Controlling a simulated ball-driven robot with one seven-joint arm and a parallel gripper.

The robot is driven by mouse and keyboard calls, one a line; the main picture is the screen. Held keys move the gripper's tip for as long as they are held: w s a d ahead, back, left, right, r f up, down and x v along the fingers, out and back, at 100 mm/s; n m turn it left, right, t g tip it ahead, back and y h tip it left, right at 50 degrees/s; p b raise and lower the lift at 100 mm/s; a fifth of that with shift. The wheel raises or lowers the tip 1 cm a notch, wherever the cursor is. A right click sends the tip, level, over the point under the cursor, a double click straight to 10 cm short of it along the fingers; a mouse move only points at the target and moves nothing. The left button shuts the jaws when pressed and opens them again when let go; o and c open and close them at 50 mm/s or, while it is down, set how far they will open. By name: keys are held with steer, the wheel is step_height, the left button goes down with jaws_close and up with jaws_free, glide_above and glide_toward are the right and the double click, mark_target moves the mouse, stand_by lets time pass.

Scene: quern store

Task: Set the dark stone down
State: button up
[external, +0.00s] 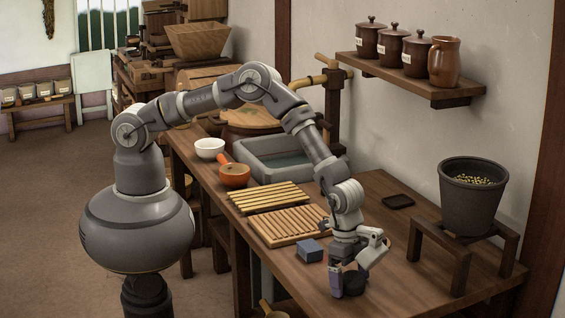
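A dark, rounded stone (354,283) is at my gripper (349,280), low over the near part of the wooden worktop (406,268). My gripper points down and appears shut on the stone, with one purplish finger against its left side. The other finger is mostly hidden. I cannot tell whether the stone touches the worktop. A blue-grey block (309,250) lies on the worktop just left of my gripper, apart from it.
Two slatted wooden racks (268,196) lie left of the block. A small dark tray (398,201) lies behind. A dark pot (470,200) stands on a wooden stand (461,257) at right.

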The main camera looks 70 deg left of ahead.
steer(key=shift+r, duration=0.15)
step_height(320, 180, up, 12)
steer(key=a+p, duration=0.1)
steer(key=p, duration=0.4)
steer(key=shift+s+a, duration=0.35)
steer(key=w+a+r+n+t, duration=0.2)
steer(key=w+a+r, duration=0.4)
steer(key=r, duration=0.5)
steer(key=w+a+r+n+t+h, duration=0.1)
steer(key=w+a+r+n+t, duration=0.1)
steer(key=w+a+r, duration=0.6)
steer(key=w+a+r+n+t, duration=0.2)
steer(key=w+a+r, duration=0.15)
steer(key=r, duration=0.95)
steer(key=s+a+r+n+t, duration=0.2)
steer(key=a+r+n+t, duration=0.15)
steer(key=a+r, duration=1.1)
steer(key=s+a+r+n+t+y, duration=0.1)
steer(key=s+a+r+n+t, duration=0.1)
steer(key=s+a+r, duration=0.4)
steer(key=s+a+r+n+t+y, duration=0.1)
steer(key=s+a+r, duration=0.5)
steer(key=r, duration=0.8)
steer(key=shift+s+a+r+n+t+y, duration=0.3)
steer(key=shift+a+n+t, duration=0.25)
steer(key=shift+a+t, duration=0.55)
